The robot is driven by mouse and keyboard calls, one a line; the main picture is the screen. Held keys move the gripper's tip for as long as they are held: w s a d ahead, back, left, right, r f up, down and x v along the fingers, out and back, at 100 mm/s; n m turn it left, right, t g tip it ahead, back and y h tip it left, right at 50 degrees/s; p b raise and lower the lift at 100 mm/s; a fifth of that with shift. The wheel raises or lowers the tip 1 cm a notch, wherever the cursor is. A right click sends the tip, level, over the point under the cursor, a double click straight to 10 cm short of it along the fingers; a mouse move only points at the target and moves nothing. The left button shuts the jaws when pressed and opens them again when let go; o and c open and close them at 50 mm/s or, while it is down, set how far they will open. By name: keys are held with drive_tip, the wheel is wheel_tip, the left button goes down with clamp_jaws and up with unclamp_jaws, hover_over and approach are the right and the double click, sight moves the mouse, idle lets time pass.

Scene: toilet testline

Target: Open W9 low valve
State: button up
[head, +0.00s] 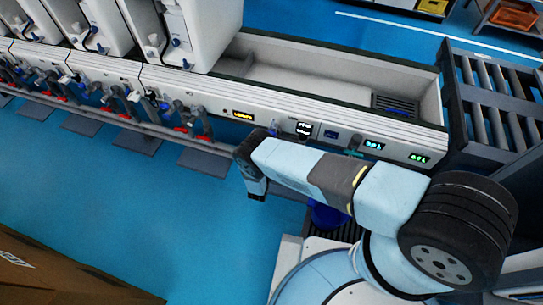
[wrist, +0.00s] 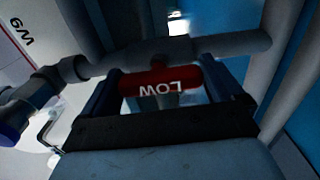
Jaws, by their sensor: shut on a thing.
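In the wrist view the red valve handle (wrist: 135,82), marked LOW upside down, lies crosswise between the two dark blue fingers of my gripper (wrist: 160,86). The fingers are shut on its two ends. The handle sits close against a grey pipe (wrist: 120,60) with a valve body and runs roughly along it. A white panel (wrist: 18,55) at the upper left bears a tilted W9 label. In the head view my arm reaches left to the front of the test line, and its end hides this valve and the fingertips.
Other pipes with red handles (head: 181,130) line the white bench (head: 325,137) to the left in the head view. A dark slatted rack (head: 490,100) stands at right. A cardboard box (head: 60,275) is at lower left. The blue floor (head: 130,200) between is clear.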

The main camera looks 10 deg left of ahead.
drive_tip(key=shift+s+a, duration=0.1)
drive_tip(key=shift+a, duration=0.05)
drive_tip(key=o, duration=0.7)
drive_tip(key=s, duration=0.9)
drive_tip(key=s+a, duration=0.1)
drive_tip(key=s, duration=0.3)
drive_tip(key=shift+s, duration=0.35)
drive_tip(key=shift+s, duration=0.1)
